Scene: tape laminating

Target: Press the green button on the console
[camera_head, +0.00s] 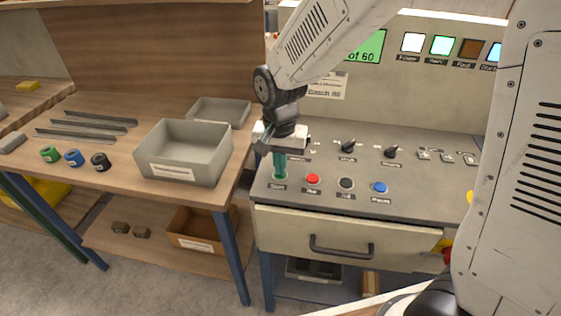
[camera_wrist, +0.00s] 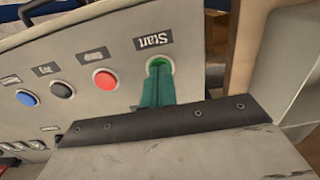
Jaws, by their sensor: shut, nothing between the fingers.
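The green button (camera_wrist: 157,64), labelled Start, is at the left end of a row of buttons on the grey console (camera_head: 330,205) in the head view. My gripper (camera_head: 279,174) is shut and empty, with its teal fingers pointing down at the green button. The fingertips are over the button and hide most of it in the head view. In the wrist view the fingers (camera_wrist: 157,86) reach the button's near edge, and part of its green top shows. I cannot tell whether they touch it.
Red (camera_head: 312,179), black (camera_head: 346,184) and blue (camera_head: 380,187) buttons sit to the right. Knobs (camera_head: 348,146) are behind them. A drawer handle (camera_head: 342,248) is on the console's front. A grey bin (camera_head: 183,153) stands on the wooden bench at left.

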